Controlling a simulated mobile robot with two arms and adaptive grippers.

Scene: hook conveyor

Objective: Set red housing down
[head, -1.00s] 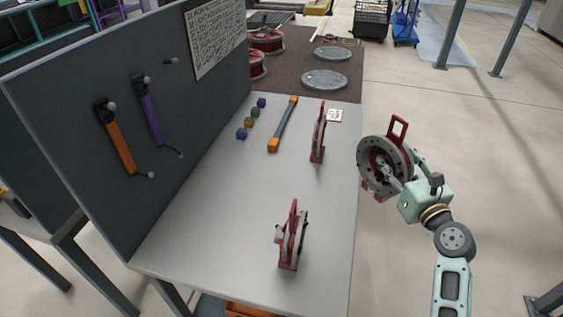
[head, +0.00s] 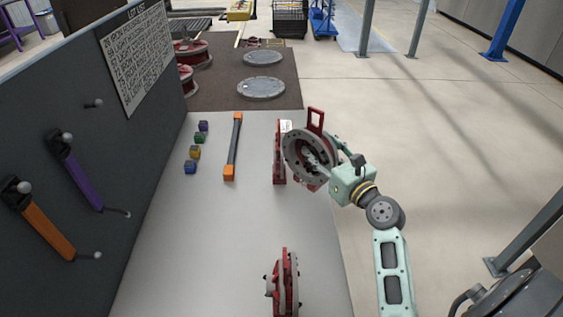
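A red housing (head: 316,120) with a grey round flange face is at my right gripper (head: 326,165), at the right edge of the bench. It is upright, with its red handle on top. The gripper's fingers reach into the flange and appear closed on it, though the contact is partly hidden. In the picture the housing overlaps the bench edge; I cannot tell whether it touches the bench. A second red housing (head: 279,165) stands just left of it on the grey bench (head: 230,235). A third red housing (head: 284,285) stands near the front. My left gripper is not in view.
An orange-ended bar (head: 234,145) and several small coloured cubes (head: 195,152) lie on the bench. A dark pegboard (head: 95,150) with hanging tools borders the left. Round grey lids (head: 261,88) lie on the brown mat behind. The bench's middle is clear.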

